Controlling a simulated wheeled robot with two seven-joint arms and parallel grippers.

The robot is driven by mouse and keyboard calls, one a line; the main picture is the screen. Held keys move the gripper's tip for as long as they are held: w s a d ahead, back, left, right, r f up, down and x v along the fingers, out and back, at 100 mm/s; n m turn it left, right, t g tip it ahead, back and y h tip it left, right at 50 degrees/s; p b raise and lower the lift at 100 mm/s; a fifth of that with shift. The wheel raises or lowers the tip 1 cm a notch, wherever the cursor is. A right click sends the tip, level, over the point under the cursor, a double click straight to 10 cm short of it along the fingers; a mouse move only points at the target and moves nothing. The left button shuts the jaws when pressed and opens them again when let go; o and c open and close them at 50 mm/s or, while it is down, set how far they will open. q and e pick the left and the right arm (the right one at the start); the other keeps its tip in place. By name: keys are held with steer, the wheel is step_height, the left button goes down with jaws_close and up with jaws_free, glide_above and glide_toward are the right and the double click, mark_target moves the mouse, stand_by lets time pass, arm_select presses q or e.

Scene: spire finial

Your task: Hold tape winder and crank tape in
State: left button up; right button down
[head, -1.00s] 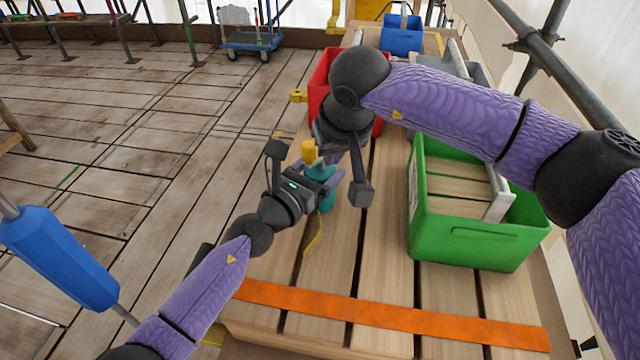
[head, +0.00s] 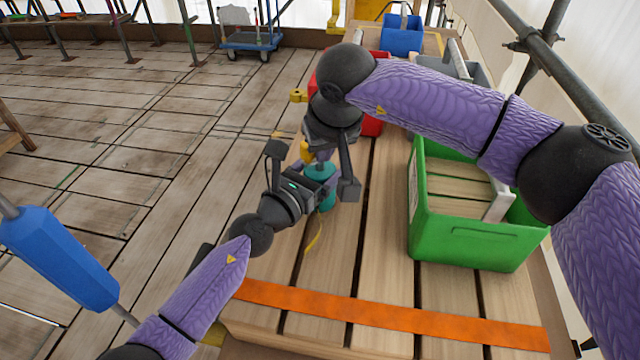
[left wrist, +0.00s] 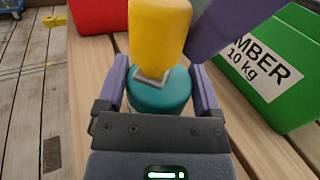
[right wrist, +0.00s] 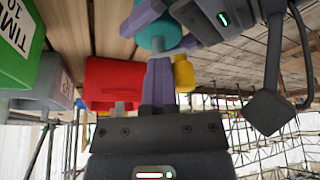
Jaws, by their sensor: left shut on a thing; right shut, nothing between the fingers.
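The tape winder has a teal round body (head: 320,186) and a yellow crank handle (head: 307,155). My left gripper (left wrist: 160,92) is shut on the teal body, one finger on each side, just above the plank top. The yellow handle (left wrist: 158,35) stands above the body on a small metal crank in the left wrist view. A thin yellow tape (head: 314,236) trails from the winder toward the front. My right gripper (right wrist: 160,85) is shut and empty, its fingers beside the yellow handle (right wrist: 183,73). Whether they touch it, I cannot tell.
A green crate (head: 480,248) stands right of the winder and a red bin (head: 372,126) behind it. A blue bin (head: 402,40) is farther back. An orange strip (head: 400,318) crosses the front planks. The planks between winder and green crate are clear.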

steer(key=shift+s, duration=0.15)
step_height(320, 180, up, 7)
stand_by(0.4)
steer(key=c, duration=1.3)
jaws_free()
steer(key=shift+c, duration=0.2)
